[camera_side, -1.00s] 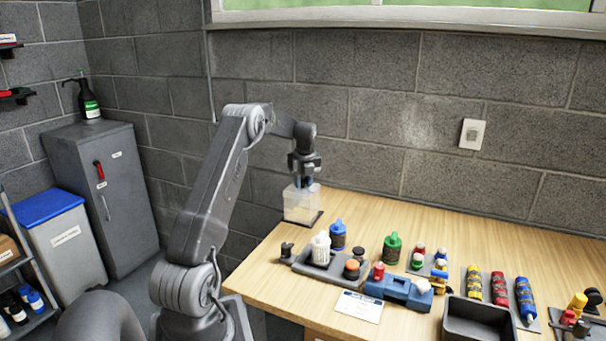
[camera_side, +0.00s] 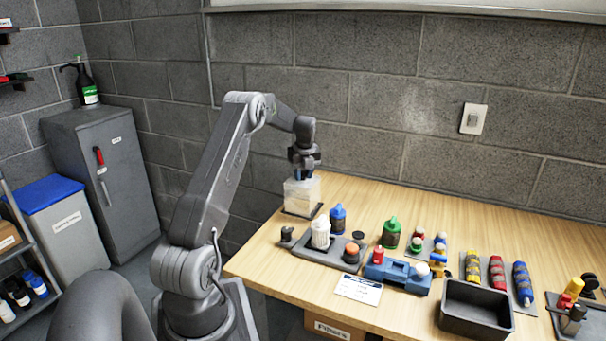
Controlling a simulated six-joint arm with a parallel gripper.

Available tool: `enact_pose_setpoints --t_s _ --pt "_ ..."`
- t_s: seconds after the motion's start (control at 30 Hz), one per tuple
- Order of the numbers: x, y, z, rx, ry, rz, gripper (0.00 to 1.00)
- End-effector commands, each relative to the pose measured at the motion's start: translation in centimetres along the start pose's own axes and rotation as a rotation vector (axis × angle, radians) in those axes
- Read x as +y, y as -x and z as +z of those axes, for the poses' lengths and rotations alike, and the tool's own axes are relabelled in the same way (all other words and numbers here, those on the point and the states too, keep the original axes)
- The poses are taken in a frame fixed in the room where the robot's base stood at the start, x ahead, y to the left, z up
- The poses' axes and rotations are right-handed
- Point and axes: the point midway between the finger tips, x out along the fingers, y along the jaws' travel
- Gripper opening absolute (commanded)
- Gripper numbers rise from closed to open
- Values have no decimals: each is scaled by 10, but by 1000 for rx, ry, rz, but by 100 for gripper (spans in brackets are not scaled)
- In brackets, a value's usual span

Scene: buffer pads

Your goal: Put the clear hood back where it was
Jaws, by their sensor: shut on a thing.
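The clear hood (camera_side: 302,196) is a see-through box at the far left part of the bench. My gripper (camera_side: 303,175) points down and is shut on its top. The hood is upright, over a dark flat pad (camera_side: 317,212) whose edge shows around its lower end. I cannot tell whether its bottom touches the pad or hangs just above it.
A grey tray (camera_side: 325,256) with a white bottle (camera_side: 320,232) and an orange-topped jar stands in front. Near it are a blue bottle (camera_side: 338,220), a green bottle (camera_side: 391,233) and a blue caddy (camera_side: 397,274). An empty dark bin (camera_side: 478,293) stands front right. The back bench is clear.

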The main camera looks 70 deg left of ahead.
Motion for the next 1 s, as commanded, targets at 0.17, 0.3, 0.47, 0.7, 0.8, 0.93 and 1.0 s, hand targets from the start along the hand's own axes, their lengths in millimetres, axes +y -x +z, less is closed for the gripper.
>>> enact_pose_setpoints --t_s 0.17,0.3,0.47,0.7,0.8,0.93,1.0 --pt "0 -1 0 -1 0 -1 0" --pt "0 -3 0 -1 0 -1 0" --pt "0 -5 0 -1 0 -1 0" --pt "0 -8 -1 -1 0 0 0" --pt "0 -10 -1 0 0 0 0" --pt "0 -12 -2 0 0 0 0" --pt "0 -13 -2 0 0 0 0"
